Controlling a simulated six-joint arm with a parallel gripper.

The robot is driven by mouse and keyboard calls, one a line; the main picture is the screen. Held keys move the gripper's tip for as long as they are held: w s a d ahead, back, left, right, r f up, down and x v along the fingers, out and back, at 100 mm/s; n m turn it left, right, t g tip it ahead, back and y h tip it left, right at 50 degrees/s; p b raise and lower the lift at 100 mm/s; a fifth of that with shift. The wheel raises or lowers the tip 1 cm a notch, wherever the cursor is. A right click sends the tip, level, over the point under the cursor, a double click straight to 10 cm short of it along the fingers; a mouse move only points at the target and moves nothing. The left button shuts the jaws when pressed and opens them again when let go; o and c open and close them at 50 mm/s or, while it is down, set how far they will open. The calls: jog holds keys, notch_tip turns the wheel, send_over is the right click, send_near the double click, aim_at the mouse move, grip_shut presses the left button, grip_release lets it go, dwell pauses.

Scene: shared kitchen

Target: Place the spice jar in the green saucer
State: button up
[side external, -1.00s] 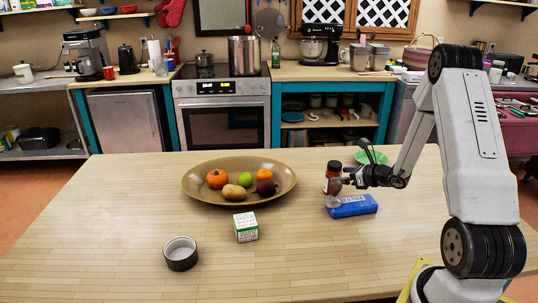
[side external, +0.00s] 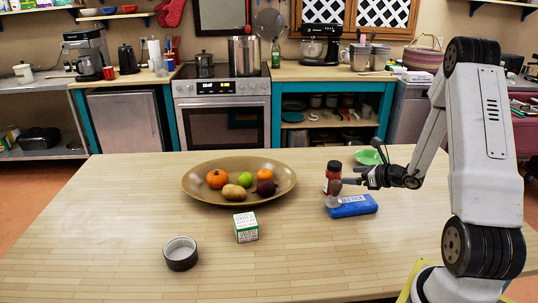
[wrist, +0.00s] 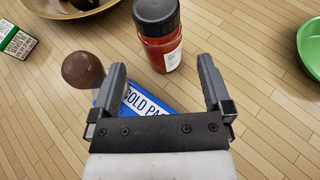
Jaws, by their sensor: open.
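The spice jar (side external: 332,185), with a black lid and red contents, stands upright beside the blue cold pack. In the wrist view the jar (wrist: 163,44) is just beyond the fingertips, roughly between their lines. My gripper (side external: 352,181) is open and empty, to the right of the jar in the side view. Its two fingers (wrist: 162,70) are spread apart in the wrist view. The green saucer (side external: 371,157) lies behind my gripper, partly hidden by my arm. It also shows at the right edge of the wrist view (wrist: 311,50), cut off.
The blue cold pack (side external: 352,206) lies under my gripper. A brown rounded thing (wrist: 82,70) is by the left finger. A fruit platter (side external: 205,198), a small carton (side external: 246,227) and a dark ramekin (side external: 181,258) are to the left. The front of the table is clear.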

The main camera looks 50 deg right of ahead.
jog(key=shift+r, duration=0.1)
notch_tip(320, 180, up, 10)
jog(key=n+g+y, duration=0.2)
jog(key=n+g, duration=1.1)
jog(key=n, duration=2)
send_over(335, 163)
jog(key=a, duration=0.2)
jog(key=shift+s, duration=0.3)
jog(key=d+n+h, duration=0.1)
jog(key=w+n+h, duration=0.1)
jog(key=n, duration=0.1)
jog(key=shift+d+r+g, duration=0.3)
jog(key=shift+d+r, duration=0.1)
jog(key=shift+s+f, duration=0.15)
jog(key=shift+f, duration=3.7)
